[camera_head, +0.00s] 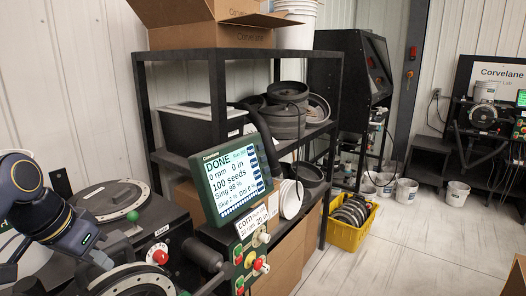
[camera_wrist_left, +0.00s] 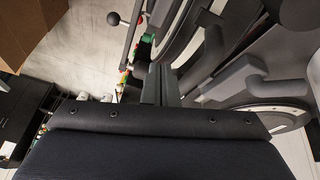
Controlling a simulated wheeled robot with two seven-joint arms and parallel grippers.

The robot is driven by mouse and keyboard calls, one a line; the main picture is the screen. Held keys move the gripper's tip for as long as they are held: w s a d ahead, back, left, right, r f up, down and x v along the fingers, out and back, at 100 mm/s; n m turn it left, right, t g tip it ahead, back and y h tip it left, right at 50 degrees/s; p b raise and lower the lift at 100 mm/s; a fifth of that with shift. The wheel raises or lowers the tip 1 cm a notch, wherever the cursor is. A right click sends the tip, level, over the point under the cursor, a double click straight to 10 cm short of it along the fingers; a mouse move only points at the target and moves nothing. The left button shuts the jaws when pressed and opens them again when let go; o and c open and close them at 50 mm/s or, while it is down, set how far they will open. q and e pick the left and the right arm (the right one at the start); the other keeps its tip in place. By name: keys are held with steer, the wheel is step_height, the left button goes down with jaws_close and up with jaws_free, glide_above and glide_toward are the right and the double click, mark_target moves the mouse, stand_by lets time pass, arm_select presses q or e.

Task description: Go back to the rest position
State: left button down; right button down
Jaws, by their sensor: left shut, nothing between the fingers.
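My left arm comes in from the left edge of the head view, and its gripper (camera_head: 103,260) hangs low over the seed meter stand, beside the round metal-rimmed disc housing (camera_head: 135,283). In the left wrist view the two dark fingers (camera_wrist_left: 161,85) are together with nothing between them. I cannot tell whether the gripper touches the housing. The monitor (camera_head: 233,182) reads DONE, 0 rpm, 100 seeds. My right gripper is not in view.
Below the monitor is a control panel (camera_head: 252,255) with red and green buttons. A red knob (camera_head: 160,257) and a green ball handle (camera_head: 132,216) stand near the gripper. A black shelf (camera_head: 215,100) is behind. A yellow crate (camera_head: 345,236) sits on the open floor at right.

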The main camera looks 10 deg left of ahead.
arm_select(q)
steer(key=s+d+f+n+h, duration=0.1)
steer(key=s+d+f, duration=0.4)
steer(key=d+f, duration=0.2)
steer(key=s+d+f+n+t, duration=0.1)
steer(key=s+d+f+n, duration=0.1)
steer(key=s+d+f, duration=0.4)
step_height(320, 180, down, 3)
steer(key=shift+s+d+n+h, duration=0.3)
steer(key=shift+d+h, duration=0.1)
steer(key=shift+d, duration=0.4)
